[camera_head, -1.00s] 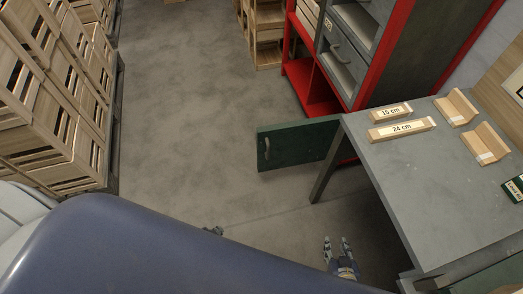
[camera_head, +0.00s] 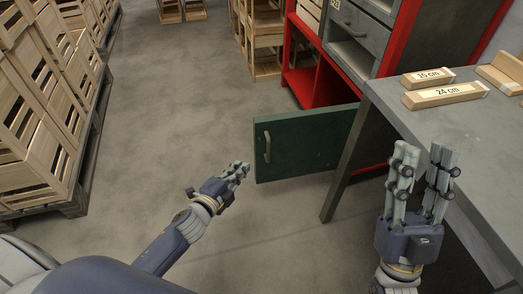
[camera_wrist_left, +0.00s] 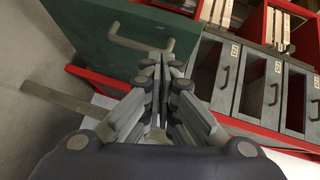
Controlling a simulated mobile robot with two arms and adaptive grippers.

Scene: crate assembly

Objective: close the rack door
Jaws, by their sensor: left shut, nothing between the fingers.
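The rack door (camera_head: 305,143) is a dark green panel with a grey bar handle (camera_head: 266,146). It stands open, swung out from the red and grey rack (camera_head: 372,72). My left gripper (camera_head: 240,169) is shut and empty, just left of the door's lower handle side. In the left wrist view the door (camera_wrist_left: 105,45) and its handle (camera_wrist_left: 142,47) lie just beyond the shut fingers (camera_wrist_left: 163,70); whether they touch cannot be told. My right gripper (camera_head: 421,160) is open and empty, pointing up beside the grey table's left edge.
The grey table (camera_head: 400,125) on the right holds wooden blocks marked 15 cm (camera_head: 428,77) and 24 cm (camera_head: 445,95). Stacked wooden crates (camera_head: 45,110) stand on the left. More crates (camera_head: 262,45) stand at the back beside the rack. The floor between is clear.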

